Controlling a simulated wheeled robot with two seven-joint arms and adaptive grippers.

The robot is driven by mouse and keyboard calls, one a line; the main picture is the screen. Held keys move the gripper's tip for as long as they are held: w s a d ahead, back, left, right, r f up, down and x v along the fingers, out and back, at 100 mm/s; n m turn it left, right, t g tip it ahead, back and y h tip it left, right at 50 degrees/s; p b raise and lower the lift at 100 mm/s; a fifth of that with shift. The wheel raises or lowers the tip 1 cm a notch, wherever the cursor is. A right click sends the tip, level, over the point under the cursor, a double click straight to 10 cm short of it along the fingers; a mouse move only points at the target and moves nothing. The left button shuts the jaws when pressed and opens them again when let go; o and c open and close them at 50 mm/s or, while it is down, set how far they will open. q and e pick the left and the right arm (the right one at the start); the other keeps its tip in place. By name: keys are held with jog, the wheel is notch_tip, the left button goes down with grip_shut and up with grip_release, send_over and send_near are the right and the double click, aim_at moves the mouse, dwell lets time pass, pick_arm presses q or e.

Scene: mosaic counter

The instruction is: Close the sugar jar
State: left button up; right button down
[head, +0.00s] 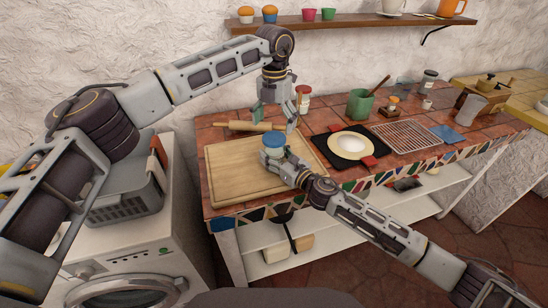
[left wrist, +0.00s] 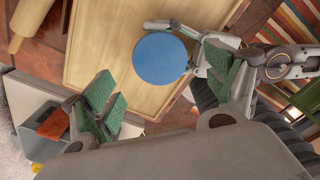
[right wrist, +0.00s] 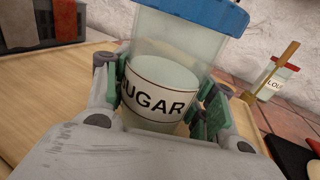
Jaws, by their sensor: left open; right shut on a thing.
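The sugar jar (right wrist: 158,85) is clear, with a white SUGAR label and pale contents. My right gripper (head: 290,170) is shut on its lower body, over the wooden board; its green pads flank the label in the right wrist view (right wrist: 165,105). The blue lid (head: 273,140) sits on the jar's mouth. It shows as a round disc in the left wrist view (left wrist: 160,59) and at the top of the right wrist view (right wrist: 200,12). I cannot tell whether it is fully tightened. My left gripper (head: 280,118) is open and empty, pointing down just above the lid.
The wooden board (head: 235,175) lies under the jar, with a rolling pin (head: 250,127) behind it. A labelled jar (head: 303,98) stands at the back.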

aim_at(274, 137)
pick_arm(q)
jog(key=shift+f, duration=2.25)
jog(key=shift+c, duration=0.2)
jog(key=c, duration=1)
jog(key=o, duration=1.2)
jog(key=shift+r, duration=0.1)
notch_tip(274, 137, up, 12)
